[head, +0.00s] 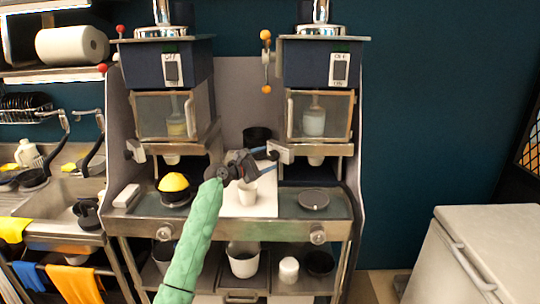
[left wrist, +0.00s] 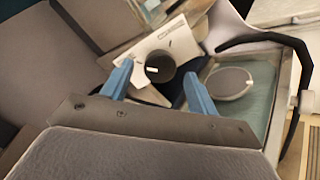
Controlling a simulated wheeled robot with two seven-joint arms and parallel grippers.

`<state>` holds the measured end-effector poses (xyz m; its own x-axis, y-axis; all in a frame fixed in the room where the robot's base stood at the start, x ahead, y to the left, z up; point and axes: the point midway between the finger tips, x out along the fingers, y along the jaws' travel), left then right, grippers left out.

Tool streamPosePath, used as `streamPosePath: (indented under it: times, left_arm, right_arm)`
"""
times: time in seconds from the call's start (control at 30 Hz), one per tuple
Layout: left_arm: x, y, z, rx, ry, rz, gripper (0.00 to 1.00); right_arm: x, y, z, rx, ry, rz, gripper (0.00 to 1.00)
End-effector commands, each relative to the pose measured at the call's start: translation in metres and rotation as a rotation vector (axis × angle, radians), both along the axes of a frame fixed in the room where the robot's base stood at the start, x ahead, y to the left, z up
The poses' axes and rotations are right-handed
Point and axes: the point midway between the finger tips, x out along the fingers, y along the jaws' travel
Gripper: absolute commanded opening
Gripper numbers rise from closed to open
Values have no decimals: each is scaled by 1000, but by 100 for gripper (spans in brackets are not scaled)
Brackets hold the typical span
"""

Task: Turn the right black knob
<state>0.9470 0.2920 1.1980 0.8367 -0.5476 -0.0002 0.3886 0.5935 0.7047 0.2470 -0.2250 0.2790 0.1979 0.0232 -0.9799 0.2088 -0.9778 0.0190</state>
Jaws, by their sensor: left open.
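The right black knob (left wrist: 160,66) is a round dark cap on a white block in the left wrist view. It shows between my left gripper's two blue fingers, which are open on either side of it; whether they touch it I cannot tell. In the head view my left gripper (head: 264,161) reaches, on a green-sleeved arm, to the white block (head: 284,152) at the lower left of the right machine (head: 320,65). There the fingers mostly hide the knob. My right gripper is in neither view.
The left machine (head: 172,65) carries a similar white block (head: 136,150). Below the gripper stands a white cup (head: 247,192). A white chest (head: 490,240) stands at right.

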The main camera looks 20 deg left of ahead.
Motion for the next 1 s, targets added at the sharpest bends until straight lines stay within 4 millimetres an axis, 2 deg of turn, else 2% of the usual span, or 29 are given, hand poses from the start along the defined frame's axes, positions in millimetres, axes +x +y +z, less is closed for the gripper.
streamPosePath:
  times: [0.2, 0.57, 0.8, 1.0]
  left_arm:
    - [18, -12, 1, 0, 1, -1, 60]
    - [21, -14, -1, 2, -1, -1, 60]
    - [21, -14, 0, 2, -1, -1, 16]
    - [21, -14, -1, 10, -5, 0, 16]
  right_arm:
    - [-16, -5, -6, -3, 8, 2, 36]
    - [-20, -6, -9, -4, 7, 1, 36]
    - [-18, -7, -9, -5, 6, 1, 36]
    - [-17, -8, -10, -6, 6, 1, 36]
